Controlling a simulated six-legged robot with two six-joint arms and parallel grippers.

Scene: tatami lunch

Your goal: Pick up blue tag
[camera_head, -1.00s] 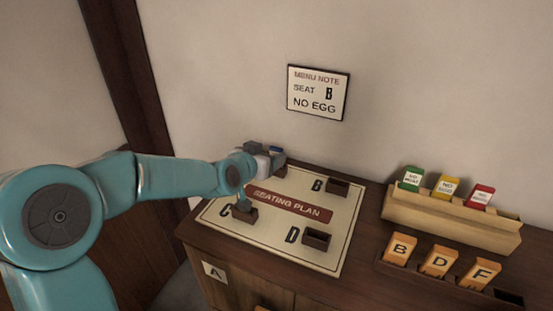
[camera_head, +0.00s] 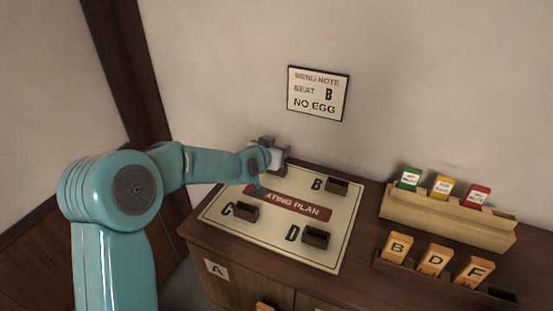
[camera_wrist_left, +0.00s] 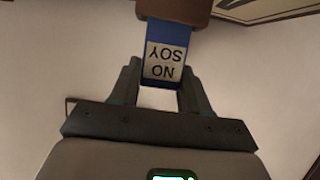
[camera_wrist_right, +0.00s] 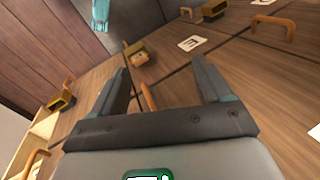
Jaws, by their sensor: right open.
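The blue tag (camera_wrist_left: 165,48) shows in the left wrist view with "NO SOY" upside down on a white label. Its far end meets a brown block (camera_wrist_left: 175,10), which looks like a slot holder on the seating plan. My left gripper (camera_wrist_left: 160,75) has a finger against each side edge of the tag, with no clear gap. In the head view my left gripper (camera_head: 274,152) is at the back left corner of the seating plan (camera_head: 335,228), and it hides the tag there. My right gripper (camera_wrist_right: 160,75) is open and empty before wooden drawer fronts.
Brown holders at B (camera_head: 338,187), C (camera_head: 246,211) and D (camera_head: 317,237) look empty. A wooden rack (camera_head: 450,222) at right holds green, yellow and red tags. Orange tags stand in a dark tray (camera_head: 390,268) in front. A menu note (camera_head: 318,93) hangs on the wall.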

